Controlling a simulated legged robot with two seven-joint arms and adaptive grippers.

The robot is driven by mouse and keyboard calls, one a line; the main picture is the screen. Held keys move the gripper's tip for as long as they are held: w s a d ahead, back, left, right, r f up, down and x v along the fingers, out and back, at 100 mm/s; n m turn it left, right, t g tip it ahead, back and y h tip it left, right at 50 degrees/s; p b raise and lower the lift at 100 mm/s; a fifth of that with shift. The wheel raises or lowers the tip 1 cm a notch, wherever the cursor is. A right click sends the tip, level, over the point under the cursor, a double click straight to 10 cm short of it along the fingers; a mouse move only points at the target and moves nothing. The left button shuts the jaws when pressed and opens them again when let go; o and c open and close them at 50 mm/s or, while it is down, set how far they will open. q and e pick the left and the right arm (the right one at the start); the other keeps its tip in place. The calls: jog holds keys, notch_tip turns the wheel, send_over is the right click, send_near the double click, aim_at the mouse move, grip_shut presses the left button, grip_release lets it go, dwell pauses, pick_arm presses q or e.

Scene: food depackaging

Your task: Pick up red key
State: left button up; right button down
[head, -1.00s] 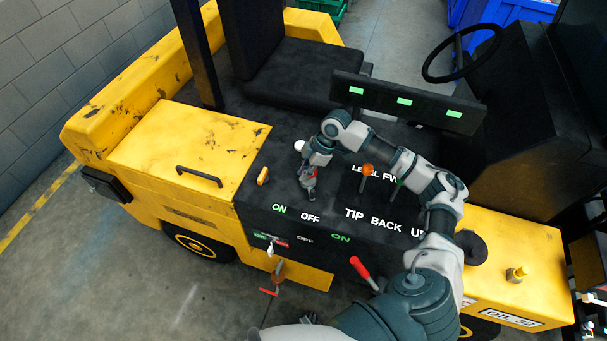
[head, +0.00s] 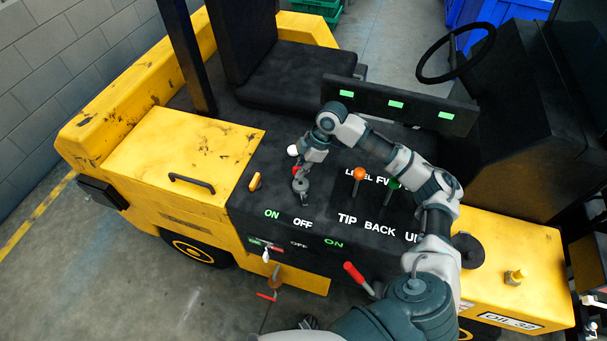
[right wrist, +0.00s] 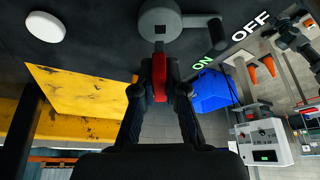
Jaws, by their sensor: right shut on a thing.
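The red key (right wrist: 160,80) is upright in the right wrist view, pinched between the dark fingers of my right gripper (right wrist: 159,66). The key's front end overlaps the round grey switch (right wrist: 161,22); I cannot tell whether it is in the switch or just clear of it. In the head view my right gripper (head: 299,165) hangs over the black panel, at the upper edge of the grey switch (head: 301,186). Only a small red part of the key (head: 296,171) shows there, and the fingers hide the remainder. My left gripper is not in view.
A white knob (head: 292,150) and a yellow lever (head: 255,181) stand close to the gripper. An orange-topped lever (head: 359,174) and a green-topped lever (head: 393,184) stand right. A red-handled lever (head: 357,276) is in front. The steering wheel (head: 455,79) is at the back right.

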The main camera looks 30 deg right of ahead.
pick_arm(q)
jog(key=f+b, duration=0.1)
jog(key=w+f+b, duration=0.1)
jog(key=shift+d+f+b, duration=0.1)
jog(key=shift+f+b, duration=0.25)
pick_arm(e)
jog(key=s+d, duration=0.3)
jog(key=s, duration=0.4)
jog(key=s+d+r, duration=0.1)
jog(key=s+d, duration=0.2)
jog(key=s, duration=0.4)
jog(key=shift+s+d+r, duration=0.15)
jog(key=shift+s+d, duration=0.05)
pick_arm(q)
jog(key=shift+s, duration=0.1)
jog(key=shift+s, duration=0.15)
pick_arm(e)
jog(key=shift+d, duration=0.1)
pick_arm(q)
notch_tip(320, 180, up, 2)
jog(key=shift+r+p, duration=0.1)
jog(key=shift+p, duration=0.95)
pick_arm(e)
jog(key=shift+d+r, duration=0.1)
jog(key=shift+r, duration=0.25)
